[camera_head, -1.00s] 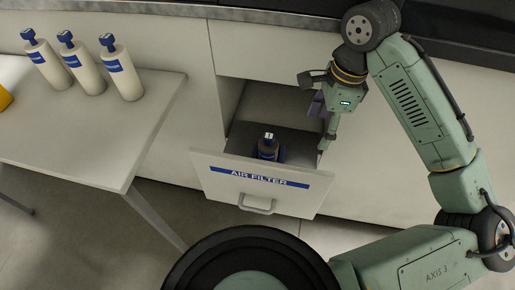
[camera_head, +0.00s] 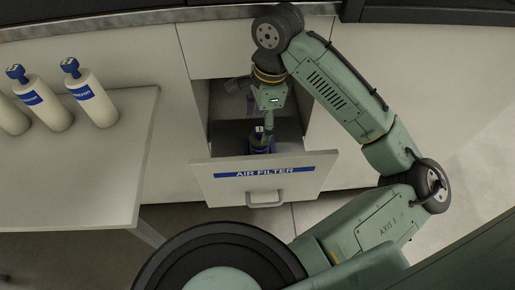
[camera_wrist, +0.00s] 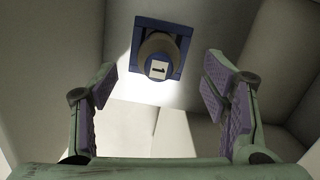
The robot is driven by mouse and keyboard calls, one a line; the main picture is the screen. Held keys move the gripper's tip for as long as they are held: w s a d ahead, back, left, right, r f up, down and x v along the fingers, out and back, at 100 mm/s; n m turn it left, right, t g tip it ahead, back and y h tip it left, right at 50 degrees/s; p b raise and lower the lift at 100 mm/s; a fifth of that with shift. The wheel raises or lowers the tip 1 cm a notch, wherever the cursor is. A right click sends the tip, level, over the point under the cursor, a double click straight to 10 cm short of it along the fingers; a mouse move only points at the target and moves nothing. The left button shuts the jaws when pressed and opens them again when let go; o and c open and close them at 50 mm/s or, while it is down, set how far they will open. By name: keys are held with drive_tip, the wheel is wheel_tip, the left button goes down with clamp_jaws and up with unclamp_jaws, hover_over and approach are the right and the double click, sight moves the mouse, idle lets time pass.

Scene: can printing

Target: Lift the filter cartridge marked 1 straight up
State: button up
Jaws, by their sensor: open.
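The filter cartridge marked 1 (camera_wrist: 158,68) stands in the open drawer, seen nearly end-on in the wrist view, with a dark blue square part (camera_wrist: 176,29) around its far end. In the head view the cartridge (camera_head: 258,140) is a small dark blue shape, partly hidden by my gripper. My gripper (camera_wrist: 158,80) is open and empty. Its purple-padded fingers are spread left and right of the cartridge in the wrist view, with clear gaps on both sides. In the head view my gripper (camera_head: 268,128) points down into the drawer at the cartridge.
The drawer front (camera_head: 225,187) is labelled AIR FILTER and has a handle (camera_head: 265,203). Drawer walls stand close around my gripper. On the left, a table (camera_head: 100,170) bears several pale bottles (camera_head: 93,100) with blue caps. A dark counter edge runs along the top.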

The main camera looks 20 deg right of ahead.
sight(260, 137)
drive_tip(key=shift+a+f+p, duration=0.1)
drive_tip(key=shift+f+p, duration=0.4)
drive_tip(key=shift+f, duration=2.8)
clamp_jaws()
